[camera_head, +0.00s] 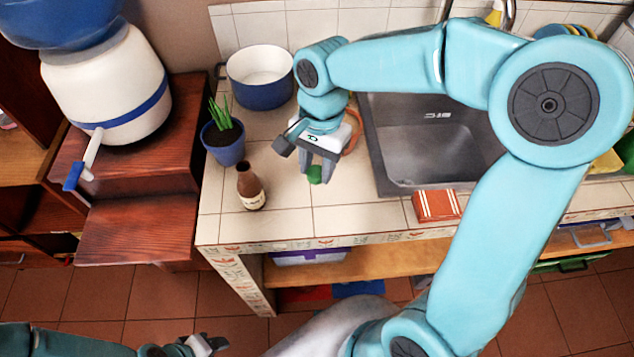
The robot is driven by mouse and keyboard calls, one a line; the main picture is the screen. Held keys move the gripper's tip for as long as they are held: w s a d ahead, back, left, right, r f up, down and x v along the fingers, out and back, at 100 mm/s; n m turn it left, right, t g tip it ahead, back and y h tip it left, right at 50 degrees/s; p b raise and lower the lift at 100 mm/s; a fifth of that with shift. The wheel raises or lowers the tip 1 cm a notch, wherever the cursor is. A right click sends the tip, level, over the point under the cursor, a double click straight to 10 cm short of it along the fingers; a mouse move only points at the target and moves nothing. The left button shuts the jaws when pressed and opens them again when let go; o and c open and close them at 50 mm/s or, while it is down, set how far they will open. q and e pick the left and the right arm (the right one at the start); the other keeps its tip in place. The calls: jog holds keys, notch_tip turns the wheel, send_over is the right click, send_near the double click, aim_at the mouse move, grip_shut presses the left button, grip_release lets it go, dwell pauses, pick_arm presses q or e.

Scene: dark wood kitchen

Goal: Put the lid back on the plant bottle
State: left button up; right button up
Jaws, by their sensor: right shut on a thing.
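A small brown bottle (250,187) with a pale label stands upright on the tiled counter, near its front left part. My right gripper (318,170) is to the right of the bottle, pointing down. It is shut on a small green thing, which looks like the lid (315,175), and holds it apart from the bottle. How high the lid is above the counter is hard to tell. My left gripper (208,346) is low at the bottom edge, away from the counter, and its finger opening is not clear.
A potted plant (223,140) in a blue pot stands behind the bottle. A blue and white pot (261,80) is at the back. A sink (425,140) lies right, with a red box (436,205) in front. A water dispenser (105,90) stands left. Counter around the bottle is clear.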

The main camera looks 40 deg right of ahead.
aim_at(317, 170)
notch_tip(317, 170, up, 10)
dwell(0.4)
